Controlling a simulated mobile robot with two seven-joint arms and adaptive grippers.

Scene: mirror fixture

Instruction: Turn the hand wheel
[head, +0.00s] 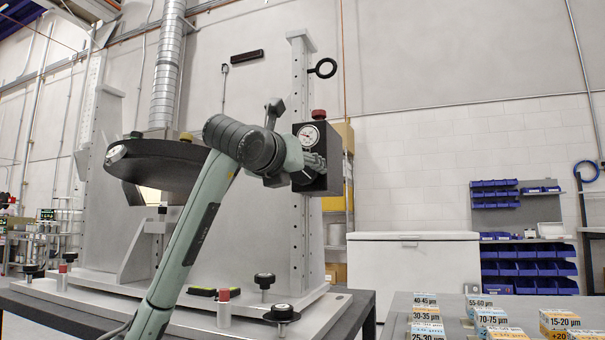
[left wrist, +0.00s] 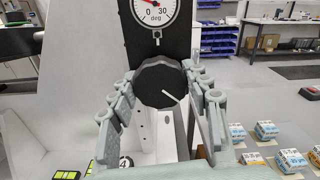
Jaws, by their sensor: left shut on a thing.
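The hand wheel (left wrist: 158,82) is a dark, many-sided knob with a pale line on its face. It sits below a round white dial (left wrist: 156,15) marked 0, 30 and deg, with a red needle. In the head view the dial (head: 309,136) is on a black block (head: 327,182) on the upright post. My left gripper (head: 312,170) is at the front of that block, just below the dial. Its fingers are on both sides of the hand wheel and shut on it. In the head view the gripper hides the wheel. My right gripper is not in view.
Black knobs (head: 282,313) rise from the pale base plate below. Several small labelled boxes (head: 492,318) stand on a table at the right. A white chest (head: 413,262) is behind.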

